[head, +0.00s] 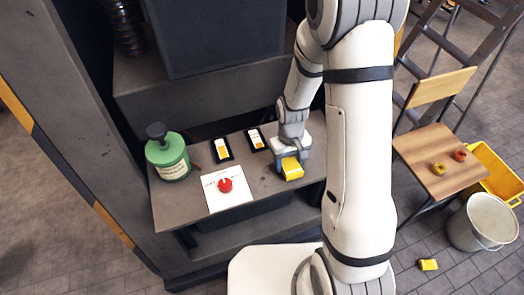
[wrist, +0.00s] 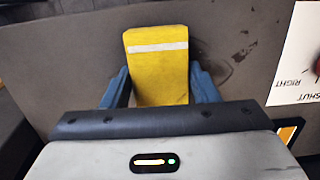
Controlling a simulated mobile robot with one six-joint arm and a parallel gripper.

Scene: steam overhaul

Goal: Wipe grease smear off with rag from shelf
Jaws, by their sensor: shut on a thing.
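My gripper (head: 291,166) is low over the grey shelf (head: 180,208), shut on a yellow folded rag (head: 292,172). In the wrist view the rag (wrist: 158,65) has a white stripe and sits between the blue fingers of my gripper (wrist: 160,88). A dark grease smear (wrist: 236,62) marks the shelf surface just right of the rag in the wrist view. Part of the smear may be hidden under the rag. I cannot make out the smear in the head view. Whether the rag touches the shelf is hard to tell.
A white plate with a red knob (head: 225,185) lies left of my gripper on the shelf. Behind it are two dark switch panels (head: 222,150) (head: 256,139). A green canister (head: 167,158) stands at the left. A wooden chair (head: 435,160) and a bucket (head: 482,222) are at the right.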

